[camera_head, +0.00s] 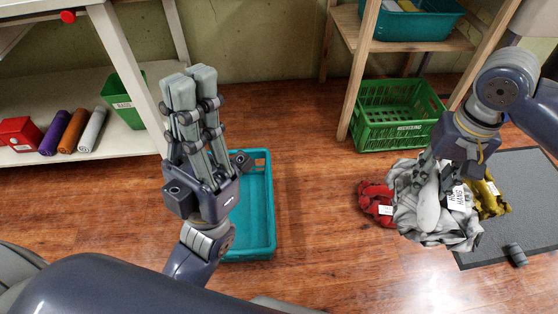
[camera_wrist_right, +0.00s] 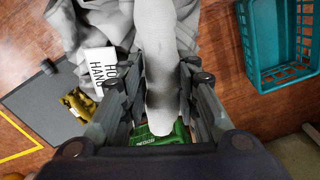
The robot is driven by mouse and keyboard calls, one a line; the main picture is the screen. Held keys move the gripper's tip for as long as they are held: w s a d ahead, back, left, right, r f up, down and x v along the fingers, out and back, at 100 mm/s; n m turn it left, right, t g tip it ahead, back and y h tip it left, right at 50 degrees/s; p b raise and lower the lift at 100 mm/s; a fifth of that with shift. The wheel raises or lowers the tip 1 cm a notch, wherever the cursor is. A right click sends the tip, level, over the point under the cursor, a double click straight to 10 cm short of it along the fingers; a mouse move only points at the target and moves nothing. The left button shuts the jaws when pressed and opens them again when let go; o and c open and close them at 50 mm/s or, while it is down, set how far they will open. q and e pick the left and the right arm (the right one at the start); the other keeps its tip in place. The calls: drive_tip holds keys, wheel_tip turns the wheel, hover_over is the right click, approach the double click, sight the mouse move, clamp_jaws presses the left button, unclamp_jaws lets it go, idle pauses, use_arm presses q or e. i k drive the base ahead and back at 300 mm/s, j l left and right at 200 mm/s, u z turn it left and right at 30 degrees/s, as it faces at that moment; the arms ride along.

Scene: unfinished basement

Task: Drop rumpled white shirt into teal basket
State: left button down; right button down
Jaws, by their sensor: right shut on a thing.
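The rumpled white shirt (camera_head: 427,207) hangs bunched from my right gripper (camera_head: 436,165) at the right of the head view. A white label with black letters shows on it. In the right wrist view, the shirt (camera_wrist_right: 153,45) runs between the two fingers of my right gripper (camera_wrist_right: 156,100), which is shut on it. The teal basket (camera_head: 262,232) stands on the floor, left of the shirt and apart from it. It also shows at the upper right of the right wrist view (camera_wrist_right: 258,75). My left gripper (camera_head: 192,85) points up in front of the basket's left side, with no object visible in it.
Red cloth (camera_head: 372,197) and yellow cloth (camera_head: 492,203) lie near the shirt, the yellow by a grey mat (camera_head: 528,185). A dark cylinder (camera_head: 516,254) lies at the mat. A green crate (camera_head: 398,110) stands behind.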

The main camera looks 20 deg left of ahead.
sight(239, 213)
drive_tip(key=k+j, duration=0.15)
drive_tip(key=j, duration=0.25)
drive_tip(key=k+j+z, duration=0.1)
drive_tip(key=j, duration=0.3)
drive_tip(key=k+j, duration=0.15)
drive_tip(key=j, duration=0.2)
drive_tip(key=k+j, duration=0.2)
drive_tip(key=j, duration=0.2)
drive_tip(key=i+j, duration=0.2)
drive_tip(key=j, duration=0.2)
drive_tip(key=i+j+z, duration=0.1)
drive_tip(key=j, duration=0.25)
drive_tip(key=i+j, duration=0.3)
drive_tip(key=i+j+z, duration=0.1)
drive_tip(key=j, duration=0.4)
drive_tip(key=i, duration=0.1)
